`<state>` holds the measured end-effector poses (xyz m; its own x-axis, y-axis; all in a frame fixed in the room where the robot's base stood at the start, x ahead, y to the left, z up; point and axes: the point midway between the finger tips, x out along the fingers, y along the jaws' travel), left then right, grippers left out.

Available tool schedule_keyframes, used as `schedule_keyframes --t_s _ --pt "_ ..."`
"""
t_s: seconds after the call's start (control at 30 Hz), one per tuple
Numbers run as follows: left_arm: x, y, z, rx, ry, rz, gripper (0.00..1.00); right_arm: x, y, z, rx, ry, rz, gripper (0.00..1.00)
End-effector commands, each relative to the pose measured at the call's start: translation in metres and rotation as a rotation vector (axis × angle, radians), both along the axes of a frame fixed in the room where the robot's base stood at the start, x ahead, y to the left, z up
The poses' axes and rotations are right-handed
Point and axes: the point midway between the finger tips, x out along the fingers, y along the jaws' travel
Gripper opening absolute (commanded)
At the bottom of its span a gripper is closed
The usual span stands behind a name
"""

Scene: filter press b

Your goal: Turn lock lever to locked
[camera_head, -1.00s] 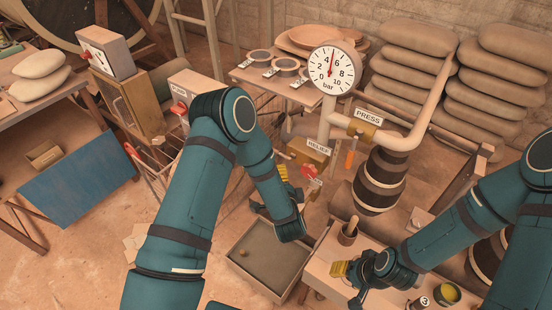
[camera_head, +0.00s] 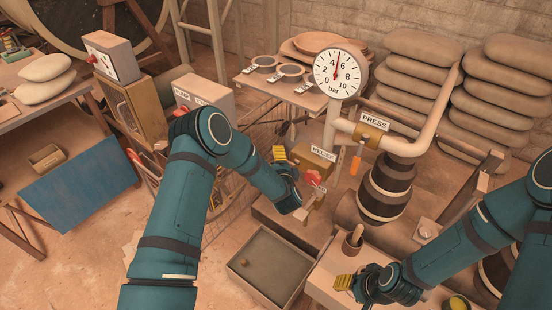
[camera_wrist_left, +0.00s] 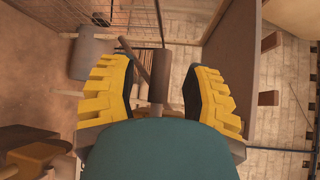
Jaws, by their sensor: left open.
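My left gripper (camera_head: 288,165) is beside the box labelled RELIEF (camera_head: 314,160), near its red part (camera_head: 313,178). In the left wrist view its yellow fingers (camera_wrist_left: 158,95) stand wide apart. Between them in the picture are a dark cylinder (camera_wrist_left: 160,70) and a thin slanted bar (camera_wrist_left: 133,62); I cannot tell whether either is the lock lever, or whether the fingers touch them. An orange-handled lever (camera_head: 355,164) hangs below the PRESS label (camera_head: 374,121). My right gripper (camera_head: 347,283) is over the bench at lower right; its finger opening is not clear.
A pressure gauge (camera_head: 337,72) stands above the pipe (camera_head: 412,147). A cup with a wooden handle (camera_head: 353,243) stands on the bench. Stacked sacks (camera_head: 425,44) are behind.

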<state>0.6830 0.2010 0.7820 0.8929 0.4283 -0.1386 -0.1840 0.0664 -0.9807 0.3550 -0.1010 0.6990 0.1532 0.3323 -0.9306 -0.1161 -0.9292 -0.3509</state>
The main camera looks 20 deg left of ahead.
Motion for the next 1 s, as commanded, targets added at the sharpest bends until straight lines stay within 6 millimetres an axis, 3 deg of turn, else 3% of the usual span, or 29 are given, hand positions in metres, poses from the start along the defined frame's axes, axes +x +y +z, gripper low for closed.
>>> schedule_keyframes --t_s 0.2,0.47,0.57,0.6,0.63,1.0 --pt "0.0112 0.0052 -0.0019 0.0 0.0 -0.001 0.49 0.0007 -0.0001 -0.0028 0.0 -0.002 -0.001 0.49" --pt "0.0118 0.0056 -0.0015 0.0 0.0 -0.001 0.49 0.0007 -0.0001 -0.0027 0.0 -0.002 -0.001 0.49" --pt "0.0117 0.0057 -0.0015 0.0 0.0 -0.001 0.2 0.0007 -0.0002 -0.0026 0.0 -0.002 -0.001 0.49" --pt "0.0117 0.0057 -0.0015 0.0 0.0 -0.001 0.06 0.0006 -0.0001 -0.0026 0.0 -0.002 -0.001 0.49" --pt "0.0117 0.0057 -0.0015 0.0 0.0 -0.001 0.0 0.0006 -0.0001 -0.0026 0.0 -0.002 -0.001 0.49" --pt "0.0121 0.006 -0.0008 -0.002 -0.001 -0.001 0.0 0.0004 0.0 -0.0023 0.0 -0.001 0.0 0.49"
